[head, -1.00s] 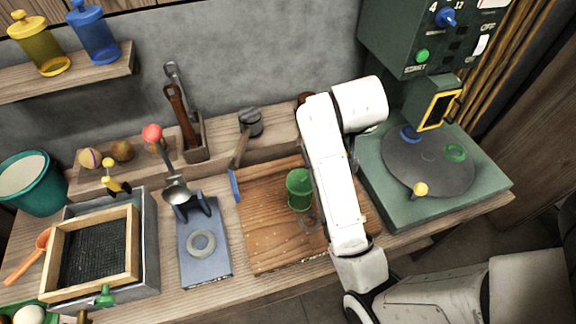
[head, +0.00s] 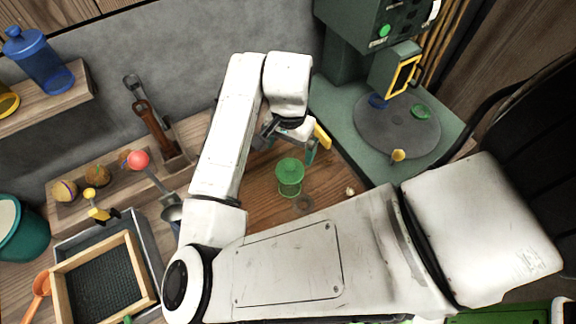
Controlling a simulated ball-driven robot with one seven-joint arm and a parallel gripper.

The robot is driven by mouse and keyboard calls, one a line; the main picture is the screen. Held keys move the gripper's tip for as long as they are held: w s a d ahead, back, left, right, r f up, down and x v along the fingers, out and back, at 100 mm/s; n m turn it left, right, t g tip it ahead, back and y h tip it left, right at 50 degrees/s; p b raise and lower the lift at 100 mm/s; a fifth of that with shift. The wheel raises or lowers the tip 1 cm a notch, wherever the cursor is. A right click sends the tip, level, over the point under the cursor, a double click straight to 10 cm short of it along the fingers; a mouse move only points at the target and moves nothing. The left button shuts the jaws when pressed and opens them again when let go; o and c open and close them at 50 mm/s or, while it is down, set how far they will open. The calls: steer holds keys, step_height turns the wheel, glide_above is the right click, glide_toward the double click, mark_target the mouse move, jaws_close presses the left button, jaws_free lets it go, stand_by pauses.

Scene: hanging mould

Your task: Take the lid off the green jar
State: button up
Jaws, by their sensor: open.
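The green jar (head: 290,184) stands upright on the wooden board in the middle of the head view. Its green lid (head: 290,166) sits on top. My gripper (head: 312,153) is just behind and to the right of the jar, near lid height in the picture. It is open, and nothing shows between its fingers. My own wrist partly hides it. I cannot tell whether a finger touches the lid.
A wooden board (head: 335,190) lies under the jar. At right stands a green machine with a round grey plate (head: 385,130). At left are a wooden-framed sieve (head: 100,275), a red-knobbed ladle (head: 139,160) and a shelf with a blue jar (head: 40,60). My arm covers the front of the bench.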

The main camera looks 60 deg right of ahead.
mark_target(290, 164)
step_height(290, 164, down, 2)
steer(key=shift+f, duration=0.25)
steer(key=shift+s+a+f+p, duration=0.15)
steer(key=shift+f+p, duration=0.2)
steer(key=shift+f, duration=0.95)
steer(key=shift+s+a+f+p, duration=0.1)
steer(key=shift+f+p, duration=0.25)
steer(key=shift+f, duration=0.95)
steer(key=shift+c, duration=0.5)
steer(key=c, duration=0.8)
steer(key=shift+r, duration=0.15)
